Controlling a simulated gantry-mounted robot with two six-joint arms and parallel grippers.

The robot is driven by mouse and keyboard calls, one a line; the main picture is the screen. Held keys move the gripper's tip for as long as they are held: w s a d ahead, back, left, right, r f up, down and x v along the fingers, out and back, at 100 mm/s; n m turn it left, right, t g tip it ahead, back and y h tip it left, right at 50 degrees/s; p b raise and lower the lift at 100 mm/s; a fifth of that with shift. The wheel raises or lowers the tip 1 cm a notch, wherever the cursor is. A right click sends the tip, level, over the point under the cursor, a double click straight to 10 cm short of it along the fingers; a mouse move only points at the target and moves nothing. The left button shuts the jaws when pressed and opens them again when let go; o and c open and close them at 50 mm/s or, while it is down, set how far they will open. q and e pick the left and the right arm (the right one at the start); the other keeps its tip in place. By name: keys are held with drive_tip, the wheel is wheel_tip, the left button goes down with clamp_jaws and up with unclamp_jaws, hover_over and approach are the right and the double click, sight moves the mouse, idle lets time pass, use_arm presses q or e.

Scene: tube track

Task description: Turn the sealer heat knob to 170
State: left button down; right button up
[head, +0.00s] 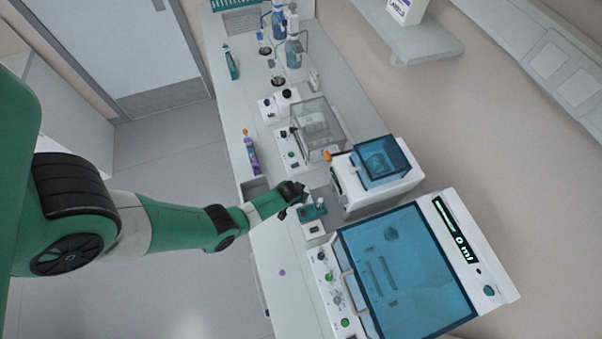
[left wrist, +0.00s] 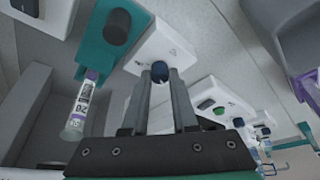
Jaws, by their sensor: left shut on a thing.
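The sealer is a small white unit with a teal part (head: 313,212) in the head view, near the middle of the bench. In the left wrist view its white body (left wrist: 150,45) fills the upper middle, with a black cylinder (left wrist: 117,27) on the teal part. A dark blue knob (left wrist: 160,72) on the white face sits between the tips of my left gripper (left wrist: 160,80). The gripper is shut on this knob. The head view also shows my left gripper (head: 298,197) at the sealer. The knob's scale and setting are too small to read. My right gripper is not seen.
A large blue-lidded machine (head: 405,270) with a "0 ml" display stands nearer, and a smaller blue-lidded one (head: 380,165) beside the sealer. A grey bin (head: 255,189) lies at the bench edge. A labelled tube (left wrist: 80,105) is left of the fingers in the left wrist view.

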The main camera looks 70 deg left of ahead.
use_arm(q)
drive_tip(key=shift+m, duration=0.3)
drive_tip(key=shift+a+m+t+h, duration=0.1)
drive_tip(key=shift+m+t+h, duration=0.2)
drive_tip(key=shift+m, duration=0.5)
drive_tip(key=shift+m+h, duration=0.3)
drive_tip(key=shift+m, duration=0.5)
drive_tip(key=m+h, duration=0.1)
drive_tip(key=m, duration=0.1)
drive_tip(key=m+b, duration=0.1)
drive_tip(key=m, duration=0.1)
drive_tip(key=shift+a+t+h, duration=0.2)
drive_tip(key=shift+t+h, duration=0.2)
drive_tip(key=shift+s+m+h, duration=0.1)
drive_tip(key=shift+m+h, duration=0.2)
drive_tip(key=shift+m, duration=0.7)
drive_tip(key=shift+m+h, duration=0.3)
drive_tip(key=shift+m, duration=0.7)
drive_tip(key=c, duration=0.7)
unclamp_jaws()
